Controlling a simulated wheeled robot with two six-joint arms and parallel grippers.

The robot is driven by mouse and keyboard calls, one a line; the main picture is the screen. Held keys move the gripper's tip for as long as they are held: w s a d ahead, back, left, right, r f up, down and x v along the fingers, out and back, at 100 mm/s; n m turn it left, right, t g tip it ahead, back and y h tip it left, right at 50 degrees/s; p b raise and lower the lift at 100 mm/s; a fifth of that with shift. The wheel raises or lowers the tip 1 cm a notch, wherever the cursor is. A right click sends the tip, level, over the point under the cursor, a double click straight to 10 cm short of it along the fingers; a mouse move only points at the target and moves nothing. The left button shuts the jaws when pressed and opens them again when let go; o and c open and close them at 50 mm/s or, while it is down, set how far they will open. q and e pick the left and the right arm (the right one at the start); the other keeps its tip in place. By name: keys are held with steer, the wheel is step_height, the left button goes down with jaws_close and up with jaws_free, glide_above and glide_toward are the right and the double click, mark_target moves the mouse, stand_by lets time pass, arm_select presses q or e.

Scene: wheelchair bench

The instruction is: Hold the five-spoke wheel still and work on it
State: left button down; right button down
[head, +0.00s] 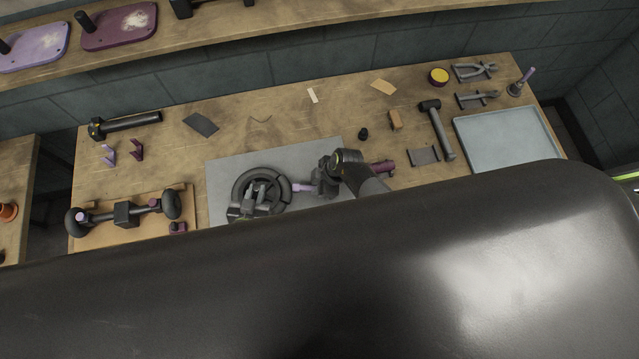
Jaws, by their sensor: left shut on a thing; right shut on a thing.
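The dark wheel (241,184) lies flat on a grey mat (222,172) at the front middle of the bench. My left gripper (254,198) is over the wheel's near left part and shut on it; its fingers hide some of the spokes, so I cannot count them. My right gripper (323,179) is just right of the wheel, shut on a tool with a lilac end (301,187) and a maroon handle (383,167). The lilac end points left at the wheel's right rim. I cannot tell whether it touches the rim.
A wooden stand with a dark axle (125,213) is at the left. A mallet (437,128), pliers (474,71) and a pale blue tray (507,140) are at the right. Small parts lie along the back. A large dark surface blocks the lower view.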

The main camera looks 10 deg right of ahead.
steer(key=shift+a, duration=0.45)
steer(key=shift+r, duration=0.1)
steer(key=shift+d+r, duration=1.6)
steer(key=shift+r, duration=0.3)
arm_select(q)
steer(key=c, duration=1.2)
jaws_free()
steer(key=shift+c, duration=0.2)
steer(key=shift+s, duration=0.1)
